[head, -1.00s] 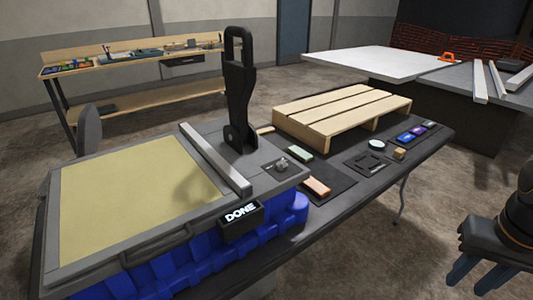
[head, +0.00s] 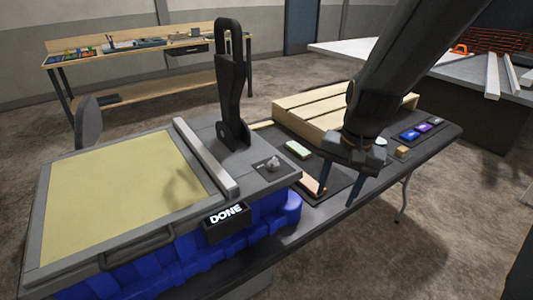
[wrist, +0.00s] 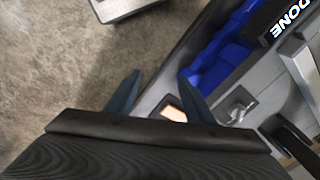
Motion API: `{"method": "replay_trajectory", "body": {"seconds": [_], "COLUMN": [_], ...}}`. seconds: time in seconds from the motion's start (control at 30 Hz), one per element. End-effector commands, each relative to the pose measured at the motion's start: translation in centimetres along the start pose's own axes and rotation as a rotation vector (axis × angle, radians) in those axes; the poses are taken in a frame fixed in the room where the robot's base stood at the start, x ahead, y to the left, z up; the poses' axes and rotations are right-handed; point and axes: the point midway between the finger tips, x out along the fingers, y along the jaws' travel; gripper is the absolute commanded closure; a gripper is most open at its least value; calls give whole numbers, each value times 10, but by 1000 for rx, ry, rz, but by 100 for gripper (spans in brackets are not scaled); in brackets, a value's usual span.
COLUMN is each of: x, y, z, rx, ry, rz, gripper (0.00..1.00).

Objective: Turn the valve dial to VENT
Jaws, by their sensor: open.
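The valve dial appears to be the small grey knob (head: 273,163) on a dark square plate on the console's right part. It also shows in the wrist view (wrist: 237,108), right of my gripper's fingers. Its labels are too small to read, so I cannot tell its setting. My gripper (head: 338,190) is open and empty, fingers pointing down, to the right of the dial and apart from it. It hangs over the dark table area by the orange block (head: 312,187), partly hiding that block. The open fingers also show in the wrist view (wrist: 160,84).
The console (head: 50,215) has a yellow panel, a tall black lever (head: 231,90) behind the dial and a DONE sign (head: 226,215) at its front. Blue material (head: 180,260) lies below.

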Motion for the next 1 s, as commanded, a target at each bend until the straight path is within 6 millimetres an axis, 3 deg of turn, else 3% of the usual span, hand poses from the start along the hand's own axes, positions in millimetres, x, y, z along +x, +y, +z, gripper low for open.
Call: {"method": "replay_trajectory", "body": {"seconds": [0.2,0.43,0.67,1.0], "x": [-16,-28,-27,18], "y": [-89,-158,-180,-192], "z": [-52,-83,-90,-82], "rx": [652,1129,1283,1284], "ry": [-116,-258,-315,-314], "rz": [-85,-118,-118,-116], "gripper": [52,52,52,52]}}
